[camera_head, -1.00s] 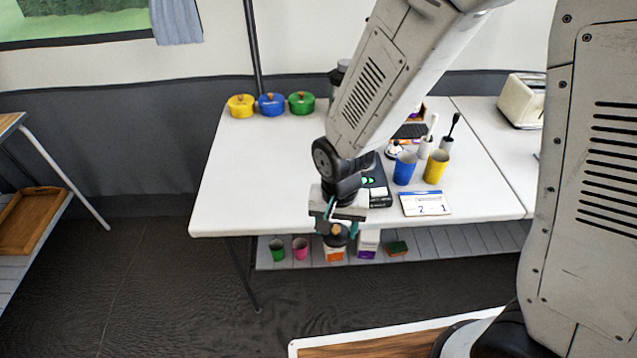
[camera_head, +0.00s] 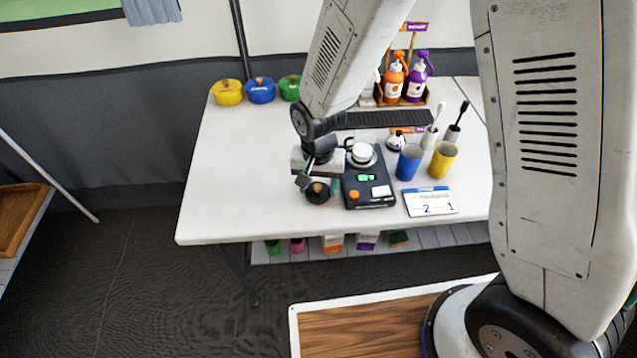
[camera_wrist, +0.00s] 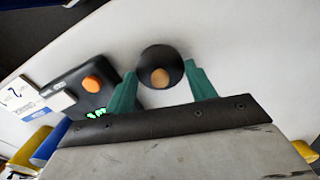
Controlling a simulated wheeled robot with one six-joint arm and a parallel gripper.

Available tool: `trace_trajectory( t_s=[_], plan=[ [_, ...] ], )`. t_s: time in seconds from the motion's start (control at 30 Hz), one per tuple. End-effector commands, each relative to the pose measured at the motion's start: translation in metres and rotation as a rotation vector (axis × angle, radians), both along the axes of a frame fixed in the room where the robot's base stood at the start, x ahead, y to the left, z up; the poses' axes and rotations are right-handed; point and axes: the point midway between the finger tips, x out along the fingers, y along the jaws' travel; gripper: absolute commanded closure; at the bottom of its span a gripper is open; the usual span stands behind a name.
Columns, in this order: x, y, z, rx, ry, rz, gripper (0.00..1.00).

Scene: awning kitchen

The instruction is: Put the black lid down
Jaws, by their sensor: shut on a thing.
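The black lid (camera_head: 318,195) is round with an orange-brown knob. In the head view it is at my gripper's fingertips, over the front left part of the white table (camera_head: 225,205). My gripper (camera_head: 318,183) points down and is shut on the lid. In the wrist view the lid (camera_wrist: 160,56) shows between the green fingers of my gripper (camera_wrist: 160,85). I cannot tell whether the lid touches the tabletop or hangs just above it.
A black device (camera_head: 369,188) with an orange knob stands close right of the lid. Yellow, blue and green pots stand at the back left. The table left of the lid is clear.

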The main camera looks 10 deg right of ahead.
Motion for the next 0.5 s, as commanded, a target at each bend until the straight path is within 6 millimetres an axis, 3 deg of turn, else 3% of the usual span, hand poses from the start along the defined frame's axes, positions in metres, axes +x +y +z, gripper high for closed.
trace_trajectory(
  t_s=[0.1, 0.47, 0.5],
  plan=[
    [-0.001, 0.003, -0.016, 0.000, 0.000, 0.005, 0.66],
    [0.000, 0.002, -0.019, 0.001, -0.001, 0.003, 0.66],
    [0.000, 0.003, -0.020, 0.001, -0.001, 0.003, 0.39]
  ],
)
